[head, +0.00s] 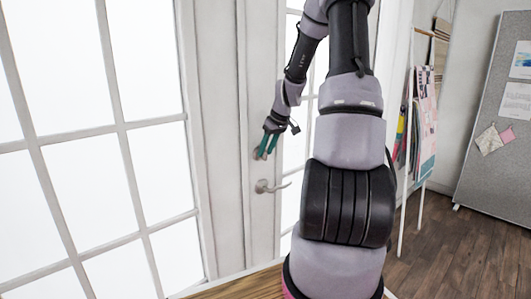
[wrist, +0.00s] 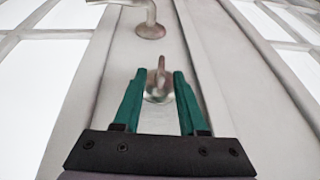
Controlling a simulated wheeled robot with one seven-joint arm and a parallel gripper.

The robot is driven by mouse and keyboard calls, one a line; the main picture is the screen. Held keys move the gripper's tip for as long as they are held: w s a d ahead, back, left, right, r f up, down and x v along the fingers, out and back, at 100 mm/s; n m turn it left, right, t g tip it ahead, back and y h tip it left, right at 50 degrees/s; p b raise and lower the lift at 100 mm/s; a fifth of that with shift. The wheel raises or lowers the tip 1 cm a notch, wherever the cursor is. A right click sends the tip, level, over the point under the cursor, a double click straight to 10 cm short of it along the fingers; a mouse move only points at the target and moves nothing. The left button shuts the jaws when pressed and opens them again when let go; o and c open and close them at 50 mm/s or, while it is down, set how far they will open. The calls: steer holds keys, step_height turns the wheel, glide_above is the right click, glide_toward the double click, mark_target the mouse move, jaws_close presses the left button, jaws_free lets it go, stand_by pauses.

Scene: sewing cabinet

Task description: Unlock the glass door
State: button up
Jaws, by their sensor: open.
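The glass door (head: 262,225) is white-framed with large panes and appears shut. Its metal lever handle (head: 270,187) sits below my gripper (head: 266,152) in the head view. The handle (wrist: 150,28) shows at the top of the wrist view. A round metal lock with a thumb-turn (wrist: 161,66) is mounted on the door stile, and its knob points roughly toward the handle. My gripper (wrist: 158,75) is open, with one green finger on each side of the thumb-turn. I cannot tell whether the fingers touch it. In the head view the fingers mostly cover the lock.
A wooden surface (head: 240,287) lies at the bottom of the head view. To the right stand a rack with hanging papers (head: 424,120) and a grey pinboard (head: 492,150). Wooden floor (head: 450,250) is clear at the lower right.

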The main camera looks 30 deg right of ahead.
steer(key=shift+w+a+f, duration=0.15)
steer(key=shift+w+f, duration=0.05)
steer(key=shift+f, duration=0.4)
jaws_close()
